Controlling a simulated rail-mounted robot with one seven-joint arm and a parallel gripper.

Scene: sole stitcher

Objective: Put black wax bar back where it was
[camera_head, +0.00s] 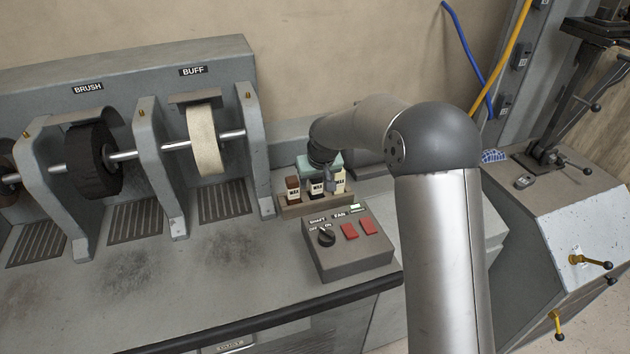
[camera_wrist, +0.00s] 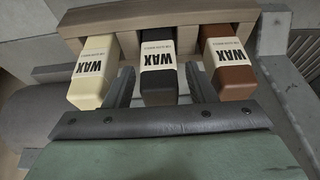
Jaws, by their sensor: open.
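The black wax bar (camera_wrist: 158,78) stands in the middle slot of the wooden holder (camera_wrist: 95,27), with a white WAX label around it. It also shows in the head view (camera_head: 316,188), partly covered by my gripper (camera_head: 324,174). In the wrist view my gripper (camera_wrist: 162,90) is open, with one finger on each side of the black bar. I see gaps between the fingers and the bar. A cream wax bar (camera_wrist: 92,76) stands to the left of it and a brown wax bar (camera_wrist: 228,70) to the right in the wrist view.
A control box (camera_head: 350,245) with a knob and red switches sits in front of the holder. The buff wheel (camera_head: 206,140) and brush wheel (camera_head: 93,160) are to the left. The bench top (camera_head: 215,255) in front of the wheels is clear.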

